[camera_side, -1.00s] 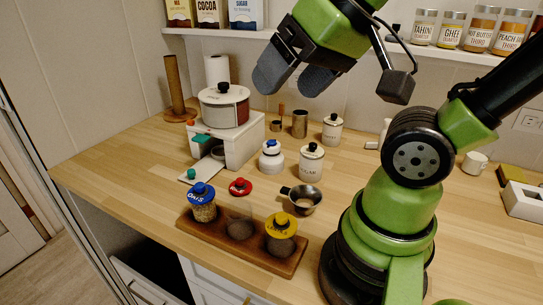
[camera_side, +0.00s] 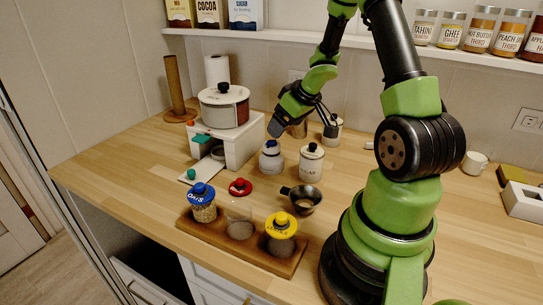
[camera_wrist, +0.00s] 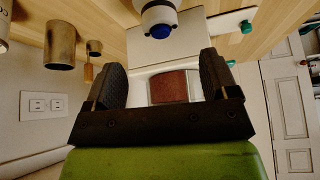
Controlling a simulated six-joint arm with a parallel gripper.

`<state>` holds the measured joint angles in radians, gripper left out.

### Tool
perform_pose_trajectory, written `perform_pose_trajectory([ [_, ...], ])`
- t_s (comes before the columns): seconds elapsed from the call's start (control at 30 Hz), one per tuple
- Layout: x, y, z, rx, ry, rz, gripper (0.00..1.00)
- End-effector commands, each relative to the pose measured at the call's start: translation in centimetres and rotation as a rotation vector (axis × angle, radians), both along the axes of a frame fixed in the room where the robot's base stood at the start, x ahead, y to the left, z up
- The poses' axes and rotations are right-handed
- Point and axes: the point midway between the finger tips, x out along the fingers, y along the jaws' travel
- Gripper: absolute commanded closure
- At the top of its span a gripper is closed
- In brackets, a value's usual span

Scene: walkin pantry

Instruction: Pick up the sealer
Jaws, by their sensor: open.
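A white, rounded object with a blue knob on top, which looks like the sealer (camera_side: 271,162), stands upright on the wooden counter. It shows at the top of the wrist view (camera_wrist: 158,17), ahead of the fingertips. My gripper (camera_side: 274,126) is just above and behind it in the side view, apart from it. In the wrist view my gripper (camera_wrist: 162,75) has its two dark fingers spread wide, with nothing held. A white and maroon area, apparently the pot and its stand, shows beyond the gap between the fingers.
The pot (camera_side: 224,107) sits on a white stand (camera_side: 246,142) to the left. A white lidded canister (camera_side: 311,163) stands close on the right. A metal cup (camera_side: 303,199), a red lid (camera_side: 240,187) and a wooden tray (camera_side: 262,259) with jars lie in front. A metal cylinder (camera_wrist: 61,46) stands behind.

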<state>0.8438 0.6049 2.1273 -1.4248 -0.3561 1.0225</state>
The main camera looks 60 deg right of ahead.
Motion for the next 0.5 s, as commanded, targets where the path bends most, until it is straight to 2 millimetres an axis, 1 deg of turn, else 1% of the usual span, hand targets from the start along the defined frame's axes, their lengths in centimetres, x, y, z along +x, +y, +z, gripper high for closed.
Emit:
perform_pose_trajectory([
  [0.2, 1.4, -0.2, -2.5, 0.001, 0.002, 0.001, 0.20],
  [0.43, 2.2, -0.4, -3.9, -0.002, 0.001, 0.001, 0.20],
  [0.5, 2.6, -0.4, -4.7, -0.001, 0.002, 0.000, 0.20],
])
